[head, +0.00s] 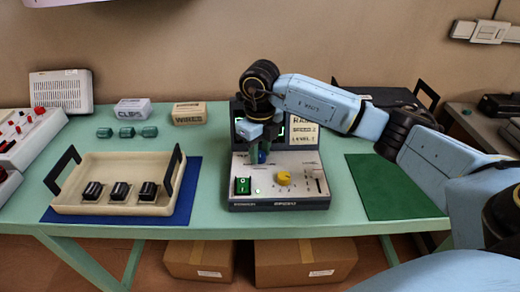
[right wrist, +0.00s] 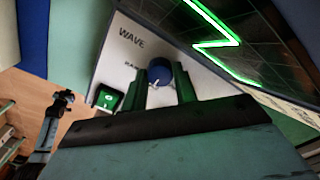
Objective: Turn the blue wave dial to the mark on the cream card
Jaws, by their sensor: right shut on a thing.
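The blue wave dial (head: 263,157) sits on the pale face of the exhibit unit, mostly hidden by my right gripper in the head view. My right gripper (head: 261,158) reaches down to it from above. In the right wrist view, its two green fingers stand on either side of the blue dial (right wrist: 160,71), shut on it. A small white mark shows at the dial's lower edge, near the word WAVE on the panel. The cream card (head: 304,132) stands behind the unit; its top line is partly hidden by my arm, and SPEED and LEVEL lines show below. My left gripper is not in view.
The unit (head: 280,204) also carries a green switch (head: 243,186), a yellow knob (head: 284,178) and a slider (head: 317,180). A cream tray (head: 98,208) with black blocks stands left on a blue mat. A bare green mat (head: 393,187) lies right.

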